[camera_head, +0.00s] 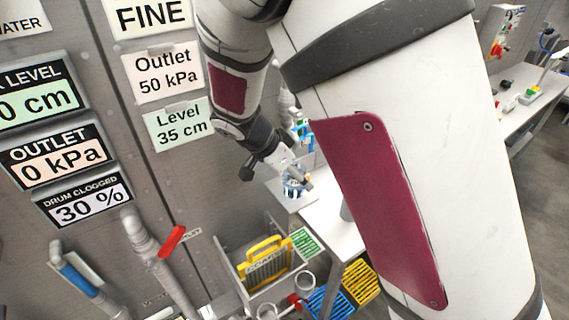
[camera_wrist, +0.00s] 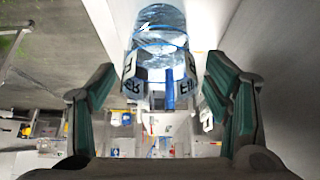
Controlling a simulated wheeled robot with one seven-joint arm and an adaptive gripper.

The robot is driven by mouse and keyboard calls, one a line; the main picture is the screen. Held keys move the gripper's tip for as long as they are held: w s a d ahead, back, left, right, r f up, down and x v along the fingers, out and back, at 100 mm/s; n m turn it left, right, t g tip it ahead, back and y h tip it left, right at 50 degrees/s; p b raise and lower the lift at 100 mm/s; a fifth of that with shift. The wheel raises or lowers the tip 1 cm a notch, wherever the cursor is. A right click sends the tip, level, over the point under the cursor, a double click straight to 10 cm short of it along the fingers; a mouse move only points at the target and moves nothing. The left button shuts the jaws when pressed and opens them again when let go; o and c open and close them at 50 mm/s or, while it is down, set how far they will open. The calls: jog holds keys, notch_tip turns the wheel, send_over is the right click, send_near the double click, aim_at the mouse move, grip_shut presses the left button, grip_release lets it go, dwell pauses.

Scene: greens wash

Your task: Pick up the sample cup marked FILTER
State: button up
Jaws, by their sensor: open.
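A clear, bluish sample cup (camera_wrist: 160,30) shows at the top middle of the wrist view. Its white label appears upside down; letters like "FI" and "ER" show, with the middle hidden behind a blue upright piece (camera_wrist: 170,88). My gripper (camera_wrist: 159,75) is open, with one green-padded finger on each side below the cup. The cup appears between and just beyond the fingertips, and I see no contact. In the head view, my gripper (camera_head: 301,178) is at the small bluish cup (camera_head: 292,188) over a white surface; its label is unreadable there.
A grey panel wall with signs (camera_head: 90,200) stands close on the left. A white table (camera_head: 325,225) runs below my gripper. A yellow-handled rack (camera_head: 265,262) and blue and yellow crates (camera_head: 358,282) sit nearer. My arm hides much of the right side.

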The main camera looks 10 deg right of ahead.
jog(key=shift+c, duration=0.6)
jog(key=c, duration=1.3)
jog(key=shift+r, duration=0.1)
